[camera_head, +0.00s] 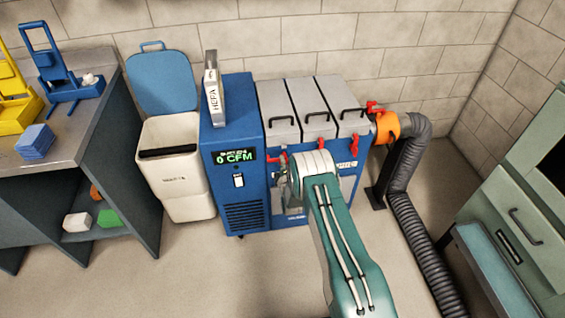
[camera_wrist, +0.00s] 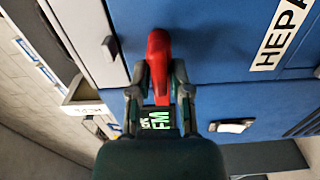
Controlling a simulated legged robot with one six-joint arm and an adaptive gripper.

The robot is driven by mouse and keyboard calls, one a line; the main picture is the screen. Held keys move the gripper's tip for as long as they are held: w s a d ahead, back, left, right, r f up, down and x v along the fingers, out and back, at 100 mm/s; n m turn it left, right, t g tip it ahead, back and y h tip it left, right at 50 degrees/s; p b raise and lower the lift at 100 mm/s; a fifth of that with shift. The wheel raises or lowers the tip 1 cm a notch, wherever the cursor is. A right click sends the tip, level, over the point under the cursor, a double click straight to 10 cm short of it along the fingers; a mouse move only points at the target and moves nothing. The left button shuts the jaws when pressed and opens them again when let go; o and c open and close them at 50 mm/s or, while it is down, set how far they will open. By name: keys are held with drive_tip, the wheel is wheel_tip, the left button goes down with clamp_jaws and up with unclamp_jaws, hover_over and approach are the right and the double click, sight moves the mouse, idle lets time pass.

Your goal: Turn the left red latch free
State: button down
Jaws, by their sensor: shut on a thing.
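The left red latch (camera_head: 271,156) is on the upper front of the blue filter machine (camera_head: 232,120), just right of the display. In the wrist view the red latch (camera_wrist: 158,58) stands between my two fingers, its rounded top showing above them. My gripper (camera_wrist: 160,92) is shut on this latch. In the head view my gripper (camera_head: 284,166) is small and partly hidden by my pale wrist. Two more red latches, a middle one (camera_head: 322,145) and a right one (camera_head: 354,149), sit along the same front.
Grey lids (camera_head: 309,108) with black handles top the machine. An orange collar (camera_head: 386,127) joins a grey hose (camera_head: 405,165) at right. A white bin (camera_head: 172,170) with a raised blue lid stands left, beside a bench (camera_head: 95,95). Open floor lies in front.

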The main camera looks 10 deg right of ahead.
drive_tip(key=shift+s+a+f+n, duration=0.1)
drive_tip(key=shift+a+f+n, duration=0.15)
drive_tip(key=shift+n, duration=0.25)
drive_tip(key=c, duration=0.7)
unclamp_jaws()
drive_tip(key=shift+a, duration=0.1)
drive_tip(key=shift+r, duration=0.1)
drive_tip(key=shift+s, duration=0.1)
drive_tip(key=s, duration=1.1)
drive_tip(key=shift+s, duration=0.3)
